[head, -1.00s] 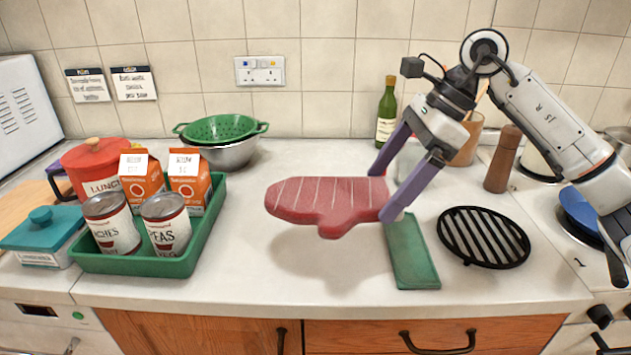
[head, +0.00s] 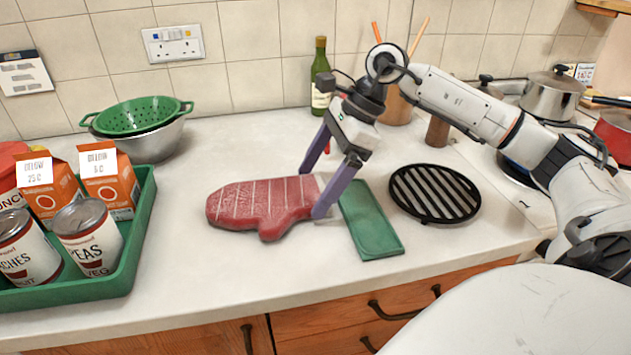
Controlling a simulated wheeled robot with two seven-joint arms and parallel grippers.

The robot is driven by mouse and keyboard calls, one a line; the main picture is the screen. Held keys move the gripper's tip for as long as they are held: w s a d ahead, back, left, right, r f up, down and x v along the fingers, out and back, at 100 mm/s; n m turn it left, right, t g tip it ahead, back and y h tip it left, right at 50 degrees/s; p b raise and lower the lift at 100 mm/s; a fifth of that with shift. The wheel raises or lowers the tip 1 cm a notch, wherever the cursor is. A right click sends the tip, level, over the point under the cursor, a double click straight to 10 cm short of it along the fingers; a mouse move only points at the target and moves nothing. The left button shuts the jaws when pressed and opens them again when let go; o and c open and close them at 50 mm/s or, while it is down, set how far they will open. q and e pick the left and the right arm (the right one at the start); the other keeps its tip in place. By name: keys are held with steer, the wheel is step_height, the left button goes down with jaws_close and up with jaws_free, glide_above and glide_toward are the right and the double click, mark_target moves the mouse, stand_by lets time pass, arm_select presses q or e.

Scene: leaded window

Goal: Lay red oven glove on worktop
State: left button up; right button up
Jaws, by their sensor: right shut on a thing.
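The red oven glove (head: 262,205) with pale stripes lies flat, low at the worktop (head: 190,270), thumb toward the front edge. I cannot tell whether all of it touches the surface. My right gripper (head: 320,198) is shut on the glove's cuff at its right end, with its purple fingers on either side. My left gripper is out of view.
A green mat (head: 372,222) lies just right of the cuff. A black round trivet (head: 434,193) is further right. A green tray (head: 125,262) with cans and cartons stands left. A green colander (head: 137,116) and bottle (head: 321,80) stand behind. Worktop in front is clear.

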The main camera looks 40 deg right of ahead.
steer(key=shift+f, duration=0.2)
steer(key=o, duration=1.3)
steer(key=shift+o, duration=0.2)
steer(key=shift+r, duration=0.15)
steer(key=v, duration=1.2)
steer(key=shift+p, duration=0.35)
